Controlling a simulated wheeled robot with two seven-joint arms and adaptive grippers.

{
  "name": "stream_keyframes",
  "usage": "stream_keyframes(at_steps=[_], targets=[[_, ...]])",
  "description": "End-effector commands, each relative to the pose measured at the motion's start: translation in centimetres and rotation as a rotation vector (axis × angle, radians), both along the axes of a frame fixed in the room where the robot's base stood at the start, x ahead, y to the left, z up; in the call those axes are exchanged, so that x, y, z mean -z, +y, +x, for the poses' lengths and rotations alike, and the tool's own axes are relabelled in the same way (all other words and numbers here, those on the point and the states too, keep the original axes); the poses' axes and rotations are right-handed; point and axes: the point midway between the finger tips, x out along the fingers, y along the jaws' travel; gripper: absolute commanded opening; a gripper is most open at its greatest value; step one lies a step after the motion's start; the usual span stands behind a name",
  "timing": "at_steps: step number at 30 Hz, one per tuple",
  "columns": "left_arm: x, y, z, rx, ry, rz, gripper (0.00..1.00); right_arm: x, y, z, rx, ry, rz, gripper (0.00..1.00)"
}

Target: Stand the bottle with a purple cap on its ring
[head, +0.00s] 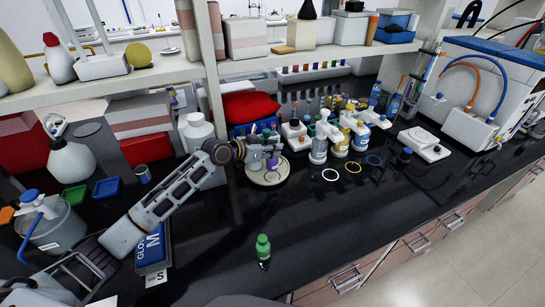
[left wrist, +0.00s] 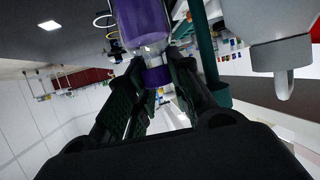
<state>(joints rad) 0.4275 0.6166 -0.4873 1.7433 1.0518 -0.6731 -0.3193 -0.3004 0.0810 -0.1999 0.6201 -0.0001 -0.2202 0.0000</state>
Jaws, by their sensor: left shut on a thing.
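My left gripper (head: 268,155) is shut on the purple-capped bottle (head: 272,163), over a round pale dish (head: 250,176) on the black counter. In the left wrist view the purple bottle (left wrist: 143,22) fills the top middle, between the green fingers of the left gripper (left wrist: 157,88). The gripper hides much of the bottle in the head view, and I cannot tell whether its base touches the dish. A white ring (head: 330,175), a yellow ring (head: 353,168) and a blue ring (head: 374,160) lie flat and empty to the right. I see no purple ring. My right gripper is not in view.
Several dispenser bottles (head: 319,150) stand close behind the rings. A small green bottle (head: 263,246) stands near the front edge. A white device (head: 423,144) sits at the right. A shelf (head: 270,62) runs above the back. The front middle counter is mostly clear.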

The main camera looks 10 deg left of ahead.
Motion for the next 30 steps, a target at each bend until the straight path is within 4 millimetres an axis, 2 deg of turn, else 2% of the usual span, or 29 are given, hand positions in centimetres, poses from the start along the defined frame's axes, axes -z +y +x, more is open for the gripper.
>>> stream_keyframes(at_steps=[5, 16, 30], targets=[[0.4, 0.0, 0.0, 0.000, 0.001, -0.001, 0.00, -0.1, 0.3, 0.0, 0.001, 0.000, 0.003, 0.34], [3.9, 0.0, 0.0, -0.001, 0.000, -0.001, 0.00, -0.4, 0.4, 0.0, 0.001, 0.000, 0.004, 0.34], [4.4, 0.0, 0.0, -0.001, -0.002, 0.000, 0.00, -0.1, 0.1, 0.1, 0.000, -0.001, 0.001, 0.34]])
